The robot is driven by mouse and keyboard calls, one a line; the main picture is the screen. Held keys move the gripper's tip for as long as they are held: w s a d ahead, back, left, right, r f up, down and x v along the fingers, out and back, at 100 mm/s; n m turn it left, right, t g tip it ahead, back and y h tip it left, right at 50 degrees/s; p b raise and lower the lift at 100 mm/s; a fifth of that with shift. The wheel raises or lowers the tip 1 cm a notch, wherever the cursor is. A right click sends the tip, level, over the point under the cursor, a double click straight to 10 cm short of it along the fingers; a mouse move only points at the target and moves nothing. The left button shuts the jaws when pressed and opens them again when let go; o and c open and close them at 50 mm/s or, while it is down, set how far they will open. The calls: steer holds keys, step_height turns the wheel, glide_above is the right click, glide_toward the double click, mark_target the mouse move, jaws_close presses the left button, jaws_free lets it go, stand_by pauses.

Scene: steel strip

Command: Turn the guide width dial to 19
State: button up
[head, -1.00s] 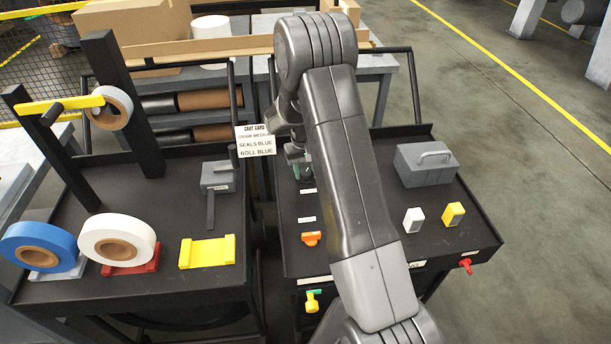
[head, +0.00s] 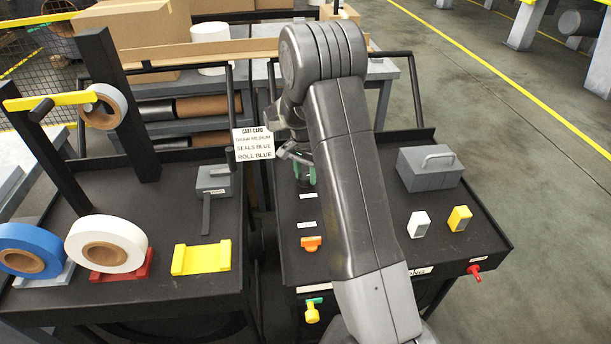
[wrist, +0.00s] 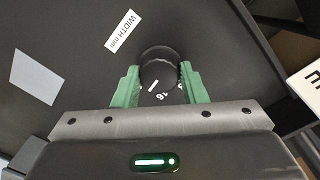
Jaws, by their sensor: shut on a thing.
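The guide width dial (wrist: 159,65) is a round black knob in the wrist view, on a dark panel. A white mark and part of a number scale show just below it; one number looks like 16, and the rest is hidden by my gripper. A label reading "WIDTH mm" (wrist: 124,31) lies up and left of the knob. My gripper (wrist: 159,78) has green fingers on either side of the knob and is shut on it. In the head view my gripper (head: 306,170) is over the back left of the right cart, and my arm hides the dial.
A sign card (head: 254,145) stands left of my gripper. A grey box with a handle (head: 430,168), a white block (head: 419,224) and a yellow block (head: 459,218) sit to the right. An orange part (head: 311,243) is nearer the front.

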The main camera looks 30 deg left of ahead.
mark_target(304, 174)
steer(key=shift+m, duration=0.8)
steer(key=o, duration=1)
steer(key=shift+c, duration=0.2)
steer(key=shift+r, duration=0.1)
step_height(304, 174, up, 14)
steer(key=shift+a+f+b, duration=0.2)
steer(key=shift+a+b, duration=0.1)
steer(key=shift+b, duration=0.05)
steer(key=shift+f, duration=0.1)
